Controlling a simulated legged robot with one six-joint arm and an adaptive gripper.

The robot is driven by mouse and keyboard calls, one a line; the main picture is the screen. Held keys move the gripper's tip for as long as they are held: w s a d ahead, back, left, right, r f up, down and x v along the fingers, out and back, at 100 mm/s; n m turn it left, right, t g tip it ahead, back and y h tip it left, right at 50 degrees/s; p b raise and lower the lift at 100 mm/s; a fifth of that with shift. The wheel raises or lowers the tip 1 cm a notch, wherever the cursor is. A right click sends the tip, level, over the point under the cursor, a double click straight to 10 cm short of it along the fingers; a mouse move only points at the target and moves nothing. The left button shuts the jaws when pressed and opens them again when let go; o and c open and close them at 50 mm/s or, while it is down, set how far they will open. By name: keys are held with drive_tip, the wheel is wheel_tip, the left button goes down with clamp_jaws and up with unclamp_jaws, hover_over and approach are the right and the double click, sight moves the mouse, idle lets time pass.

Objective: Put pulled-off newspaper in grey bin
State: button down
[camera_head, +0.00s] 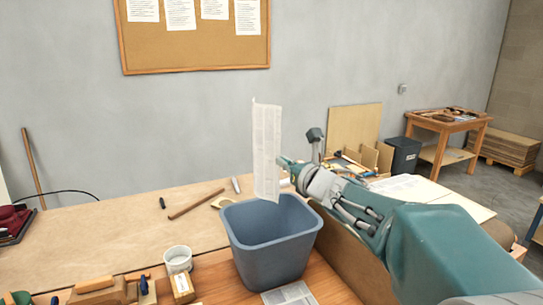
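A sheet of newspaper (267,150) hangs upright, seen at an angle, above the back of the grey bin. My gripper (284,168) is at the sheet's right edge, and the sheet appears held there; the fingertips are partly hidden. The open grey-blue bin (270,255) stands on the bench in the lower middle. The sheet's lower end is close to the bin's back rim in the picture; I cannot tell its exact height above it. The visible inside of the bin looks empty.
Left of the bin are a white cup (178,260), a small box (183,288) and wooden tools (100,291). A flat printed paper (289,294) lies in front. A wooden stick (196,204) lies behind. The bench top (90,240) at left is largely clear.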

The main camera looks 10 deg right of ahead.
wheel_tip(320, 180, down, 12)
drive_tip(key=shift+d, duration=0.3)
idle(0.9)
drive_tip(key=c, duration=0.7)
unclamp_jaws()
drive_tip(key=v, duration=1.1)
drive_tip(key=shift+s+d+f, duration=0.1)
drive_tip(key=shift+s, duration=0.3)
